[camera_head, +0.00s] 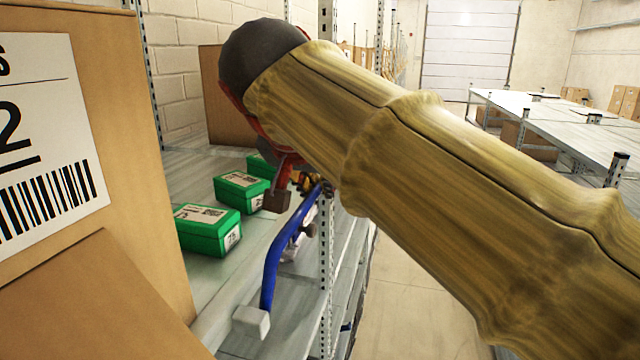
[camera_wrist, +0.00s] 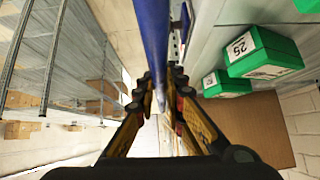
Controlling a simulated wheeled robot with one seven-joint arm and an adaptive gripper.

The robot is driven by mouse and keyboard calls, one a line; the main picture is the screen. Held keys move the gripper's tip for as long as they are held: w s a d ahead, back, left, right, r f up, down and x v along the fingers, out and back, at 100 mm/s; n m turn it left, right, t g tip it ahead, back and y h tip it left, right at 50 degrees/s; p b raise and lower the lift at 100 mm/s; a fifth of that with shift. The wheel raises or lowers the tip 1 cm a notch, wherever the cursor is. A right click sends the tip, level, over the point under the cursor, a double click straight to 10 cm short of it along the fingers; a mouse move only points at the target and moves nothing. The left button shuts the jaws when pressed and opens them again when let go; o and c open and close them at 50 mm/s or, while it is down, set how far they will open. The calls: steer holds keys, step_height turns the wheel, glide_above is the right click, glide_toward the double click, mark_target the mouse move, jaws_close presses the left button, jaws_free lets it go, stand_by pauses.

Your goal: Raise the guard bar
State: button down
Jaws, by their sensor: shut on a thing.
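The guard bar (camera_head: 284,247) is a blue tube at the front edge of the shelf. It slants from a pale end block (camera_head: 250,321), low and near, up to the perforated post farther off. My gripper (camera_head: 308,187) is at the bar's far, upper part, partly hidden by my arm. In the wrist view the blue bar (camera_wrist: 153,40) runs between the two orange and black fingers of my gripper (camera_wrist: 160,85), which are shut on it. The exact contact is hard to see.
Green boxes (camera_head: 209,230) stand on the grey shelf (camera_head: 262,232) behind the bar. A large cardboard box (camera_head: 130,130) fills the near left. A perforated post (camera_head: 326,270) stands beside the bar. The aisle floor (camera_head: 400,300) to the right is clear.

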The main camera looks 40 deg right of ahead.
steer(key=shift+w+a+n+g+h+p, duration=0.3)
steer(key=shift+w+a+n+g+h, duration=0.25)
steer(key=shift+w+g, duration=0.2)
steer(key=c, duration=1.8)
jaws_free()
steer(key=shift+w+a, duration=0.1)
steer(key=shift+c, duration=0.2)
step_height(320, 180, up, 10)
